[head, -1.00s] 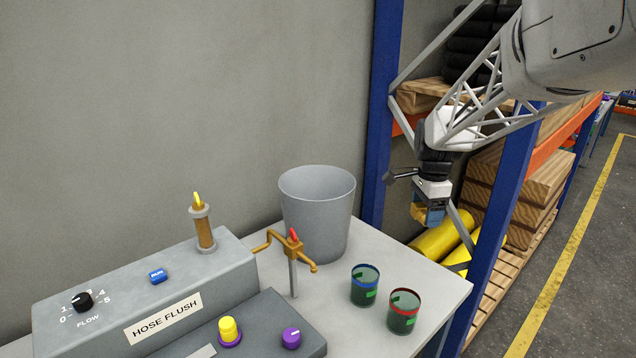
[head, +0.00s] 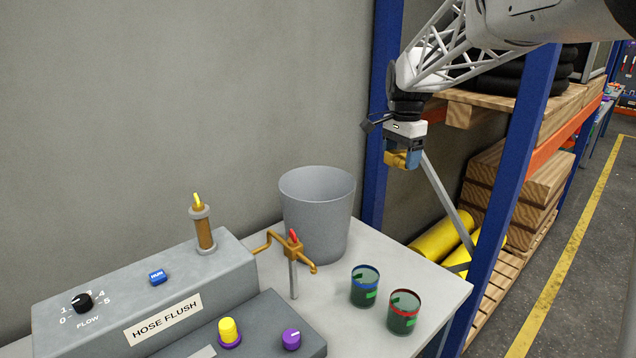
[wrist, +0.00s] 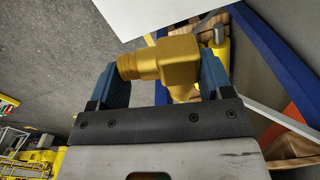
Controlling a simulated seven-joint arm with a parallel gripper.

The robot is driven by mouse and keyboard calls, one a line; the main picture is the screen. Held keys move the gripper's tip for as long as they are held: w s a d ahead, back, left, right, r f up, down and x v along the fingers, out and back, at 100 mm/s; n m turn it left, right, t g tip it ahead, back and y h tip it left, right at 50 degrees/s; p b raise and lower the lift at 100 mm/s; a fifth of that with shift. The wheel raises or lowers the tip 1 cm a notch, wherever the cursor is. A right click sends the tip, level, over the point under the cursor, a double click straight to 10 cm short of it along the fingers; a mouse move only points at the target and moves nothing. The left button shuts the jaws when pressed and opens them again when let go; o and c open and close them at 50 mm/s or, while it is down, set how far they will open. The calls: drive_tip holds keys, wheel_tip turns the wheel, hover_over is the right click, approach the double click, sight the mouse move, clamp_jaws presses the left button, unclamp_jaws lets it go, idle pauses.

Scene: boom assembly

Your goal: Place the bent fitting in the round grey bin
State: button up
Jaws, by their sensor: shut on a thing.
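The bent fitting (wrist: 175,63) is brass-gold with a threaded end, and sits between the blue fingers in the wrist view. My gripper (head: 403,160) is shut on it, and the gold fitting shows at the fingertips in the head view. My gripper hangs in the air to the right of the round grey bin (head: 318,215) and higher than its rim, in front of the blue rack post. The bin stands upright on the table at the back, by the wall. Its floor is hidden from the head view.
A grey table (head: 440,285) holds the bin, a brass tap (head: 292,245) with a red lever in front of it, and two dark green cups, blue-rimmed (head: 364,287) and red-rimmed (head: 403,312). The hose flush console (head: 150,290) fills the left. A blue-post rack (head: 512,170) stands at right.

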drive_tip(key=w+a+f+n, duration=0.1)
drive_tip(key=w+a+n, duration=0.55)
drive_tip(key=a, duration=0.45)
drive_tip(key=w+a+n, duration=0.5)
drive_tip(key=w+a, duration=0.2)
drive_tip(key=a, duration=0.3)
drive_tip(key=shift+a+f, duration=0.1)
drive_tip(key=shift+f, duration=2.3)
wheel_tip(320, 180, down, 24)
drive_tip(key=shift+r, duration=0.1)
drive_tip(key=shift+f, duration=2.1)
drive_tip(key=shift+f, duration=0.15)
drive_tip(key=o, duration=1)
